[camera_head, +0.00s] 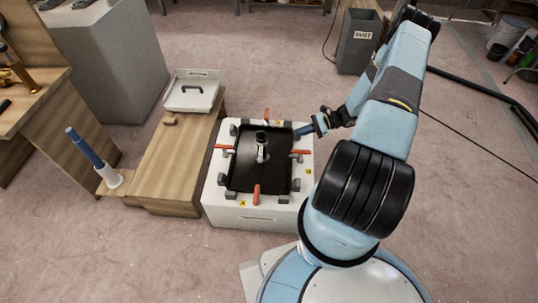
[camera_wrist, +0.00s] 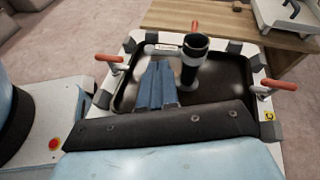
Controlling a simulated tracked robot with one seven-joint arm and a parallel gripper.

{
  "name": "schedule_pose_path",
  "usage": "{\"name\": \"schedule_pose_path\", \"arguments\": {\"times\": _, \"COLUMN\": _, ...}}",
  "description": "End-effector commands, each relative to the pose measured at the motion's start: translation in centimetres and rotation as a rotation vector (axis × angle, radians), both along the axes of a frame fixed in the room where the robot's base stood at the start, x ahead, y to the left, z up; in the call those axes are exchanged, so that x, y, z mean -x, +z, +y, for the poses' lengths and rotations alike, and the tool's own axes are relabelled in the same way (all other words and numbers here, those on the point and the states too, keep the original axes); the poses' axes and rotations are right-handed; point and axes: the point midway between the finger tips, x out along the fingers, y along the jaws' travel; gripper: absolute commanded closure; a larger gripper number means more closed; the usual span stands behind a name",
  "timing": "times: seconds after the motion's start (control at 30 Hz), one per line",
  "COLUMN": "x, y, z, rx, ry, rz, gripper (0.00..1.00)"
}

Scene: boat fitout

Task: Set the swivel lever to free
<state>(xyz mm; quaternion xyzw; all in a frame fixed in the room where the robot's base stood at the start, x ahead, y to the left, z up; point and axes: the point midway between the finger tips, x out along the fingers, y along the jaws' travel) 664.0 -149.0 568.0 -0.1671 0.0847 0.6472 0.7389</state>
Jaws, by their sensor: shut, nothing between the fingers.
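A dark post with a pale collar (camera_head: 262,147) stands upright in the black tray on the white block; it also shows in the wrist view (camera_wrist: 194,60). A short pale bar (camera_wrist: 158,49) shows left of the post, near the tray's far rim. I cannot tell whether it is the swivel lever, nor read its setting. Orange-handled clamps stand around the tray, at the back (camera_head: 267,113), left (camera_head: 223,147), right (camera_head: 301,152) and front (camera_head: 256,195). My gripper (camera_head: 303,131) is shut and empty by the tray's right rim. Its blue fingers (camera_wrist: 156,84) appear beside the post.
A wooden bench (camera_head: 172,150) with a white case (camera_head: 193,90) stands left of the block. A blue rod in a white holder (camera_head: 88,150) is further left. A grey dust bin (camera_head: 357,42) stands behind. Carpet in front of the bench is clear.

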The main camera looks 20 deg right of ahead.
Motion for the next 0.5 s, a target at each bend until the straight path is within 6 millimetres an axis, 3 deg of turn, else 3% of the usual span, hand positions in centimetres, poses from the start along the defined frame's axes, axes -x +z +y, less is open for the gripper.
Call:
{"name": "schedule_pose_path", "arguments": {"times": 0.03, "x": 0.6, "y": -1.9, "z": 0.1, "rx": -0.032, "ry": -0.034, "rz": 0.019, "gripper": 1.0}}
{"name": "schedule_pose_path", "arguments": {"times": 0.2, "x": 1.8, "y": -6.2, "z": 0.8, "rx": -0.115, "ry": -0.132, "rz": 0.064, "gripper": 1.0}}
{"name": "schedule_pose_path", "arguments": {"times": 0.33, "x": 2.4, "y": -8.4, "z": 1.2, "rx": -0.156, "ry": -0.184, "rz": 0.087, "gripper": 1.0}}
{"name": "schedule_pose_path", "arguments": {"times": 0.5, "x": 2.8, "y": -9.7, "z": 1.5, "rx": -0.181, "ry": -0.213, "rz": 0.1, "gripper": 1.0}}
